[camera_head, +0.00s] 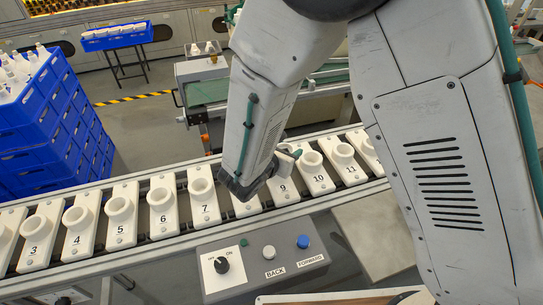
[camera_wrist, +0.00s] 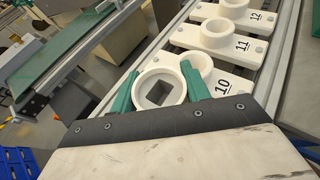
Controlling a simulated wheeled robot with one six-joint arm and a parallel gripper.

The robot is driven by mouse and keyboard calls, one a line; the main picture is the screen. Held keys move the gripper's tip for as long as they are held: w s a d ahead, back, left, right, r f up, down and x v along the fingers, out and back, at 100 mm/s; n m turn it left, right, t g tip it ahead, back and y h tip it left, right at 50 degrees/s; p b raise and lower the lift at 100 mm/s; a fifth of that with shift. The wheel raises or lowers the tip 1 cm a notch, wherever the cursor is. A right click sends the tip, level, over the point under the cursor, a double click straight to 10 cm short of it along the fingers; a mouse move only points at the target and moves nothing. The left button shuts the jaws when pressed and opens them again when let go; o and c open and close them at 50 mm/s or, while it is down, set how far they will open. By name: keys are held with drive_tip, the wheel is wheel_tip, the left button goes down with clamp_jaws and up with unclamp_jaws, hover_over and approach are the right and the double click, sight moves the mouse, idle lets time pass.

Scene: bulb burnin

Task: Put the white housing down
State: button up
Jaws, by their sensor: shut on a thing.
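The white housing (camera_wrist: 176,78) is a round ring with a dark square opening inside it. It sits between the two green fingers of my gripper (camera_wrist: 159,84) in the wrist view, and my gripper is shut on it. In the head view my gripper (camera_head: 284,156) is over the conveyor's far side, by plates 8 and 9. The housing is mostly hidden there. Whether its underside touches anything cannot be told.
Numbered white plates with round sockets (camera_head: 121,209) line the conveyor (camera_head: 130,255). Plate 10 (camera_wrist: 228,86) is close beside the held housing. A control box (camera_head: 262,262) with a knob and buttons stands in front. Blue crates (camera_head: 45,140) are stacked at left.

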drive_tip(key=shift+w+a, duration=0.25)
drive_tip(key=shift+a, duration=0.15)
drive_tip(key=shift+w+a+f, duration=0.1)
drive_tip(key=shift+a+f, duration=0.15)
drive_tip(key=shift+f, duration=0.7)
drive_tip(key=shift+w+a+f, duration=0.1)
drive_tip(key=shift+a+f, duration=0.1)
drive_tip(key=shift+f, duration=0.75)
drive_tip(key=o, duration=0.9)
drive_tip(key=shift+o, duration=0.2)
drive_tip(key=shift+r, duration=0.1)
drive_tip(key=v, duration=1.2)
